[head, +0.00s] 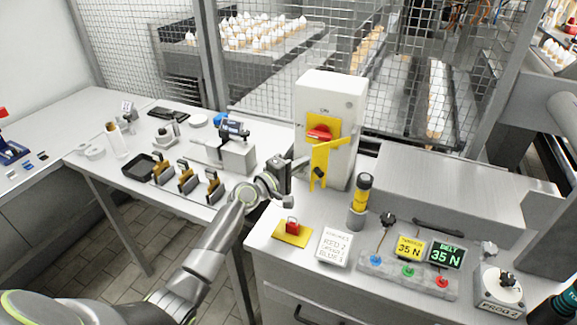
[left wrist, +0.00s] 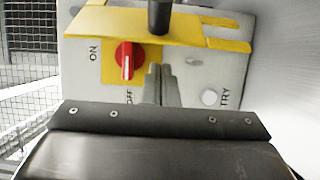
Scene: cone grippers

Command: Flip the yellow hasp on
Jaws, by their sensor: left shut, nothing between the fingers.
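The yellow hasp (head: 337,158) is on the front of a white switch box (head: 348,100), below the red rotary switch (head: 319,134). A black knob (head: 319,174) stands out from it. In the left wrist view the hasp (left wrist: 190,30) runs across the top with its black knob (left wrist: 160,14), beside the red switch (left wrist: 125,62). My left gripper (head: 304,163) is in front of the box, just left of the hasp. Its fingertips (left wrist: 162,72) are shut and empty, close to the knob; I cannot tell whether they touch anything. My right gripper does not show.
A yellow-and-black cylinder (head: 361,197) stands right of the box. Wire mesh stands behind.

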